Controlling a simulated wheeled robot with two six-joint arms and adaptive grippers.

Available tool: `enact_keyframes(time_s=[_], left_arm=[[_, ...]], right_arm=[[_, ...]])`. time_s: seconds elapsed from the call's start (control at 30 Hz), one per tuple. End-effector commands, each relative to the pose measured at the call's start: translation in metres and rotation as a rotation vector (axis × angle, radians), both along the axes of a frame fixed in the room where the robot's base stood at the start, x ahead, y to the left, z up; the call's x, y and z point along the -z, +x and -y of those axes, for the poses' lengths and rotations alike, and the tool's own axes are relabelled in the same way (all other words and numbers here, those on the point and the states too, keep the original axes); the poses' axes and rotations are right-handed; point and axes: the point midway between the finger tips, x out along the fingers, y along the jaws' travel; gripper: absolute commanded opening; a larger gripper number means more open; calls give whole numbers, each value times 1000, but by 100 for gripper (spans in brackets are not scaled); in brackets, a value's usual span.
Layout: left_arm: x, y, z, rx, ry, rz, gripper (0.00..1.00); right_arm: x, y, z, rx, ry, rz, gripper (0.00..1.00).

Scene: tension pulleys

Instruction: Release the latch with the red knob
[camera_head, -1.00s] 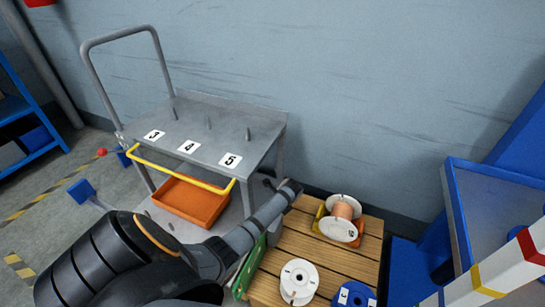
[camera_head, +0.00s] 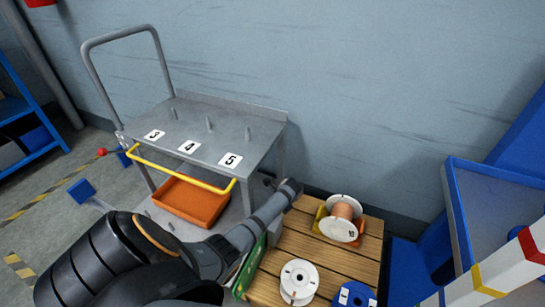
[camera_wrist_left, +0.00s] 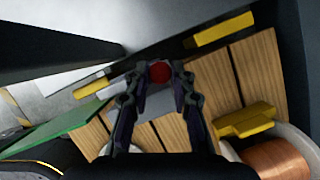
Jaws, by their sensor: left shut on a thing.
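A red knob (camera_wrist_left: 160,72) shows between the fingertips of my left gripper (camera_wrist_left: 158,80) in the left wrist view. The gripper is shut on it, above a small grey surface beside the wooden slats. In the head view my left arm reaches in from the bottom left, and its jaws and this knob cannot be made out there. Another red ball (camera_head: 101,152) on a short rod shows at the left side of the grey cart (camera_head: 215,125), away from my gripper. The latch itself cannot be made out. My right gripper is not in view.
The cart has a yellow bar (camera_head: 180,170) and an orange bin (camera_head: 190,200) below. A wooden pallet (camera_head: 320,262) holds a copper-wound spool (camera_head: 343,212), a white spool (camera_head: 298,280) and a blue one (camera_head: 355,294). A blue-framed unit (camera_head: 460,215) stands at right.

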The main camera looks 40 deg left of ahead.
Motion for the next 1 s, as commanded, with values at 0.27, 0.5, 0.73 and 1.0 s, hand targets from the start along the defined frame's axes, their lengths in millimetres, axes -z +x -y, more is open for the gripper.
enact_keyframes(time_s=[0.27,0.5,0.73,1.0], left_arm=[[0,23,-7,1,1,2,0],[-2,24,-8,2,2,8,28],[-1,24,-8,1,2,5,46],[-5,23,-5,1,1,5,46]], right_arm=[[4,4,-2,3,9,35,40],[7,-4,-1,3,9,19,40],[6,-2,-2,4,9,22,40],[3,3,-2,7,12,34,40]])
